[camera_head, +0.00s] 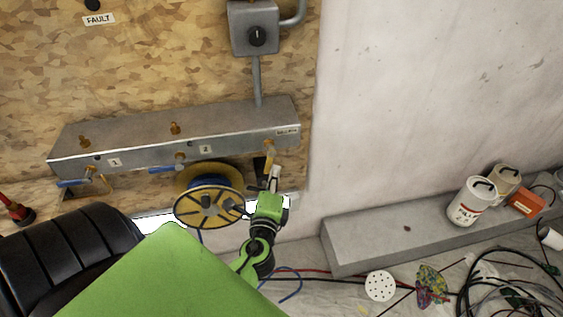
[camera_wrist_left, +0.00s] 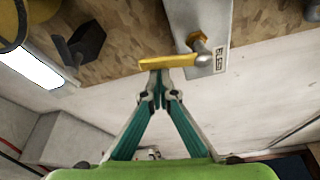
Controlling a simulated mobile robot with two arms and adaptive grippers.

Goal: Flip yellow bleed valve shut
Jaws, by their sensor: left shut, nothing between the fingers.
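The yellow bleed valve lever (camera_head: 271,158) is at the right end of the grey manifold box (camera_head: 230,125), beside a small label. In the head view it points downward. In the left wrist view the yellow lever (camera_wrist_left: 168,61) lies crosswise, joined to a metal valve stem (camera_wrist_left: 199,44). My left gripper (camera_head: 274,174) is just below the lever. In the left wrist view its closed fingertips (camera_wrist_left: 156,76) meet right at the lever's edge, with nothing between them. I cannot tell whether they touch it. My right gripper is not in view.
Two blue-handled valves (camera_head: 163,169) (camera_head: 72,182) sit left on the manifold. A yellow cable reel (camera_head: 208,208) is left of my gripper. A concrete ledge (camera_head: 375,233) with white buckets (camera_head: 471,201) and loose cables (camera_head: 510,290) lie right. A black seat (camera_head: 60,255) is at lower left.

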